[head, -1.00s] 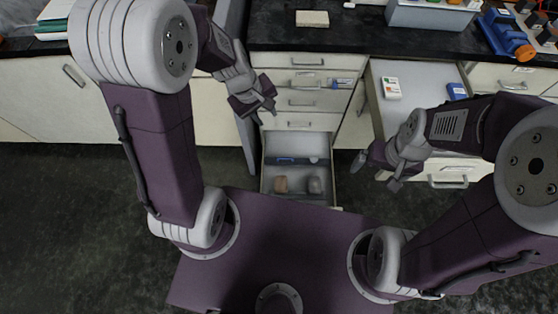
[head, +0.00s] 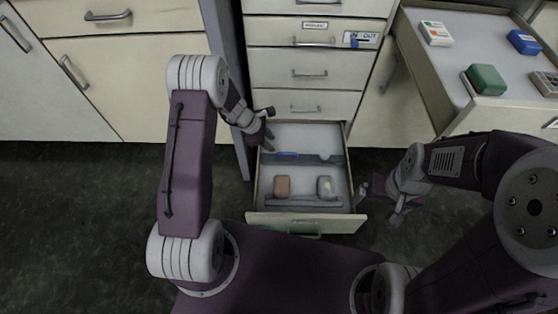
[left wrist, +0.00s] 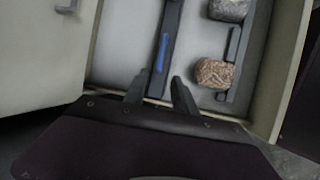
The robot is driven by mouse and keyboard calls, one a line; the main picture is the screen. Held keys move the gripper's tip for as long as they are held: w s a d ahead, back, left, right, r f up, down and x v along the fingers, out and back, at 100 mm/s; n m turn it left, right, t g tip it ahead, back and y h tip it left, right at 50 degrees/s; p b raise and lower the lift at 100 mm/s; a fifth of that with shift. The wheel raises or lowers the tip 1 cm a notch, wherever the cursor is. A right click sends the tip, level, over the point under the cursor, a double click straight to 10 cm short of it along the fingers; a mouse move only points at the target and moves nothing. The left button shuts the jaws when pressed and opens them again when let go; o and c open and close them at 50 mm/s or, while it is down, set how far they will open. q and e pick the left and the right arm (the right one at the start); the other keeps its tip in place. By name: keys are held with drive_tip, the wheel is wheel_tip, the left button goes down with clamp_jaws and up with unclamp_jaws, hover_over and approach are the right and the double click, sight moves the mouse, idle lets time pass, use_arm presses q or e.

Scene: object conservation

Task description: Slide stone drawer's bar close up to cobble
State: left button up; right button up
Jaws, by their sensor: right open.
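The open stone drawer (head: 262,195) holds a brown stone (head: 282,186) and a greyish stone (head: 325,187) side by side near its front. A dark bar (head: 312,160) with a blue strip (head: 287,155) lies across the drawer behind the stones, with a clear gap between. In the left wrist view the bar (left wrist: 173,22) shows with the brown patterned stone (left wrist: 214,74) and grey stone (left wrist: 229,10) to its right. My left gripper (head: 266,128) is open over the drawer's back left; its fingers (left wrist: 160,90) point toward the blue strip. My right gripper (head: 380,202) is open and empty, right of the drawer.
A thin strip (head: 303,201) lies between the stones and the drawer front. Closed drawers (head: 305,104) rise behind. A higher open drawer (head: 412,45) at the right holds a green block (head: 486,79), a blue block (head: 524,41) and a white box (head: 436,33).

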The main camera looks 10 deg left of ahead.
sight(279, 154)
use_arm(q)
drive_tip(key=b+x, duration=0.5)
drive_tip(key=x, duration=0.4)
clamp_jaws()
idle(1.3)
